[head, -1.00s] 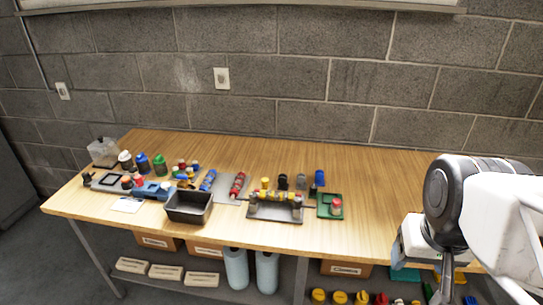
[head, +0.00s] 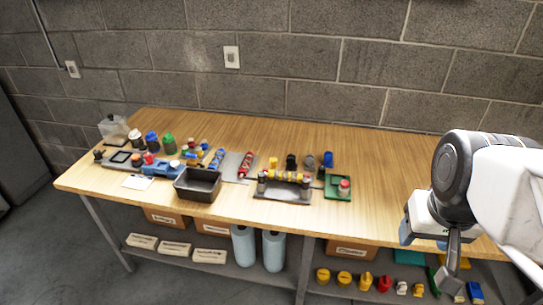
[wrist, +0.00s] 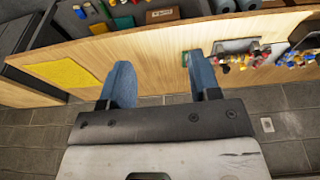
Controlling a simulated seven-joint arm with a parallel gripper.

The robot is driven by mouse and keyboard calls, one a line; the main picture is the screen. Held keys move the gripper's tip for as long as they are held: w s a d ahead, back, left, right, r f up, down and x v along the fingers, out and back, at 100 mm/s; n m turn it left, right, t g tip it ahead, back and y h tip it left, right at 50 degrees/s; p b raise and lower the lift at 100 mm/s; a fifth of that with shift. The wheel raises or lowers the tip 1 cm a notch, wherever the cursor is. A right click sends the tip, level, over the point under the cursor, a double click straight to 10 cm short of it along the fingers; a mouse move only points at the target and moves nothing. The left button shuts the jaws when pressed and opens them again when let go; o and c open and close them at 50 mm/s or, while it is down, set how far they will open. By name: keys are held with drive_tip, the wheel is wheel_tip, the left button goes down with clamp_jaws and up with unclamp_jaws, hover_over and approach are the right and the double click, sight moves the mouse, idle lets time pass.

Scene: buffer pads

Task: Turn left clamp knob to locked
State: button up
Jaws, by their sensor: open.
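The clamp fixture (head: 284,195) sits near the front edge of the table, right of the black bin, in the head view. A yellow-banded bar lies across it, with a dark upright part (head: 262,178) at its left end. That is where a left clamp knob may be, but it is too small to read its setting. My gripper (wrist: 162,80) is open and empty, its two blue fingers spread in the wrist view. In the head view its hand is at the far right, well away from the fixture, and its fingers are mostly hidden.
A black bin (head: 198,195) stands left of the fixture and a green pad (head: 337,194) with a red-topped item lies to its right. Coloured bottles and knobs stand behind and at the left. Cardboard boxes and bottles fill the shelf below.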

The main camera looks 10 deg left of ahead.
drive_tip(key=w+a+n, duration=0.5)
drive_tip(key=w, duration=0.7)
drive_tip(key=n+g, duration=0.3)
drive_tip(key=n, duration=1.1)
hover_over(261, 174)
drive_tip(key=f, duration=1.9)
drive_tip(key=shift+s+d+f, duration=0.1)
drive_tip(key=shift+d+f, duration=0.05)
drive_tip(key=shift+d, duration=0.1)
drive_tip(key=shift+a+f+n, duration=0.2)
drive_tip(key=shift+n, duration=0.1)
drive_tip(key=shift+f, duration=0.1)
drive_tip(key=shift+f, duration=3.8)
drive_tip(key=c, duration=0.9)
